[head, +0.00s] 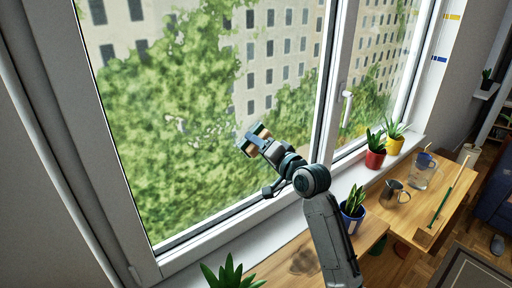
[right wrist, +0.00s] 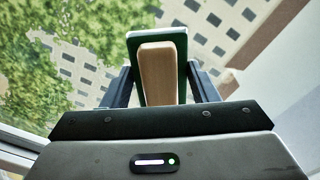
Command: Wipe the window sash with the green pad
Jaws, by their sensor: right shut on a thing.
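The window sash (head: 330,85) is a white frame around a large pane, filling the left and middle of the head view. Trees and a pale building show through the glass. My right gripper (head: 254,139) is in front of the lower right part of this pane. It is shut on the wooden handle (right wrist: 162,72) of the green pad (right wrist: 134,45). The pad's green edge shows around the handle in the right wrist view. In the head view the pad is small and mostly hidden; I cannot tell whether it touches the glass. My left gripper is out of view.
A wooden desk (head: 408,210) runs below the sill, holding a blue pot (head: 351,220), a metal mug (head: 394,194) and a glass jug (head: 423,172). Red (head: 375,159) and yellow (head: 394,145) plant pots stand by the right window. A window handle (head: 346,107) sticks out.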

